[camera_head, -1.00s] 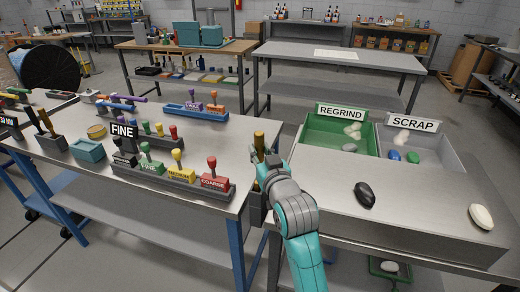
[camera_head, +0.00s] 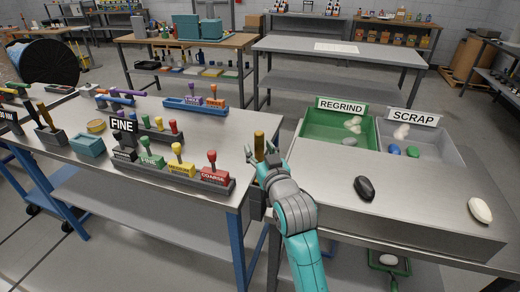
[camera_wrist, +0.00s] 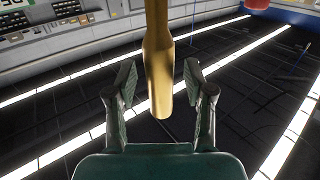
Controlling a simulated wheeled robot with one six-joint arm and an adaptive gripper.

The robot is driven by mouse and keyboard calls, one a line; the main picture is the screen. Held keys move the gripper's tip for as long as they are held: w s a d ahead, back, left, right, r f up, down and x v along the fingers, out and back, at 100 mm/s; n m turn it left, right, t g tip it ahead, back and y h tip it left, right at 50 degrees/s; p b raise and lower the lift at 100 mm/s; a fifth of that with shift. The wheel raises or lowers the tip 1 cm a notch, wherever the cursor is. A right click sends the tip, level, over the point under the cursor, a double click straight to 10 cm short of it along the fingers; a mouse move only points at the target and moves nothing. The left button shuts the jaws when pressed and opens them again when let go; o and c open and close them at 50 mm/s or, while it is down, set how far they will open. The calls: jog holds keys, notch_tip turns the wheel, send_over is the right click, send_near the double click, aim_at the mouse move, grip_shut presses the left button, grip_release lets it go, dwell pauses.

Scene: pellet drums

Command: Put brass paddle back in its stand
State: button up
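The brass paddle (camera_head: 259,143) stands upright at the right end of the left table, its top above my gripper (camera_head: 262,156). In the wrist view, the paddle's rounded brass end (camera_wrist: 160,75) lies between the two fingers of my gripper (camera_wrist: 158,90), with a visible gap on each side. The gripper is open and not touching it there. A dark block-like holder (camera_head: 256,205) shows at the table's end below the paddle, partly hidden by my gripper. I cannot tell how deep the paddle sits in it.
A rack of coloured stamps (camera_head: 180,172) is close on the left. On the right are a green REGRIND bin (camera_head: 312,140), a grey SCRAP bin (camera_head: 447,165), a black pebble-like piece (camera_head: 364,188) and a white one (camera_head: 480,210).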

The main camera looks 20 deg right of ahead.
jog(key=s, duration=1.2)
dwell(0.5)
jog(key=s+f+g, duration=0.2)
jog(key=s+f, duration=1.5)
jog(key=s+f+g, duration=0.1)
jog(key=s+f, duration=0.2)
jog(key=s, duration=2.1)
